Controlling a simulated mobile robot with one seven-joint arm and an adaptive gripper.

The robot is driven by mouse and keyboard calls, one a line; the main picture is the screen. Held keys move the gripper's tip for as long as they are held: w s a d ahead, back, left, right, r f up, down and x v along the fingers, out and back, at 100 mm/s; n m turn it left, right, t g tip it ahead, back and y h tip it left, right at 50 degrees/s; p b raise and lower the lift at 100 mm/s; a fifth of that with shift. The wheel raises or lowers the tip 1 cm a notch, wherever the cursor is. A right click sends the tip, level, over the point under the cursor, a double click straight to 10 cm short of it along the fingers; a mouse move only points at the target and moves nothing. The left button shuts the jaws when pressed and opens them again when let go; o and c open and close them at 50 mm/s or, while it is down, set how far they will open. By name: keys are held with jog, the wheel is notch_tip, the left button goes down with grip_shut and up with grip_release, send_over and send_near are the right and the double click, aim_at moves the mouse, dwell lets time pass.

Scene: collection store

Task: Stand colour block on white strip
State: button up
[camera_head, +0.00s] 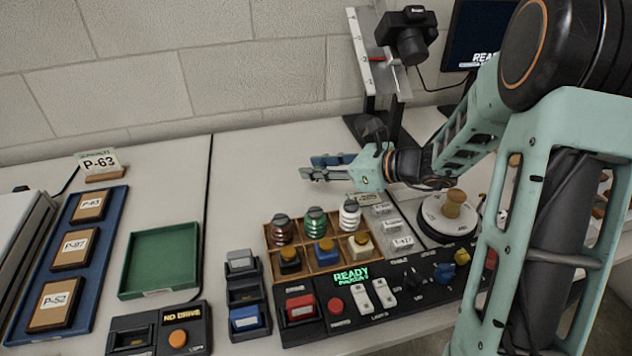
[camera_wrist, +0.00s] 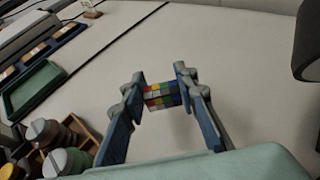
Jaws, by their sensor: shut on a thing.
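My gripper (camera_head: 328,168) is over the table behind the wooden rack, with its fingers pointing left in the head view. In the wrist view my gripper (camera_wrist: 160,80) is shut on a small colour block (camera_wrist: 162,96) with red, yellow, green, blue and white squares. The block sits between the two blue-grey fingers, above the pale tabletop. In the head view I cannot make out the block at the fingers. I cannot tell for sure which thing is the white strip; a white, scale-like upright strip (camera_head: 363,52) is on the camera stand at the back.
A wooden rack (camera_head: 327,262) of knobbed pieces and a dark control panel (camera_head: 388,298) are in front of my gripper. A turntable (camera_head: 448,218) is to the right. A green tray (camera_head: 160,262) and blue tray (camera_head: 67,268) are to the left. The table left of my gripper is clear.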

aim_at(316, 187)
jog(key=shift+w+f, duration=0.15)
jog(key=shift+f, duration=0.2)
jog(key=shift+w+a+f+b, duration=0.15)
jog(key=shift+f+b, duration=0.15)
jog(key=shift+f, duration=0.55)
jog(key=shift+w+d+f+b, duration=0.1)
jog(key=shift+f+b, duration=0.15)
jog(key=shift+f, duration=0.55)
jog(key=shift+f, duration=0.15)
jog(key=o, duration=0.9)
jog(key=shift+o, duration=0.2)
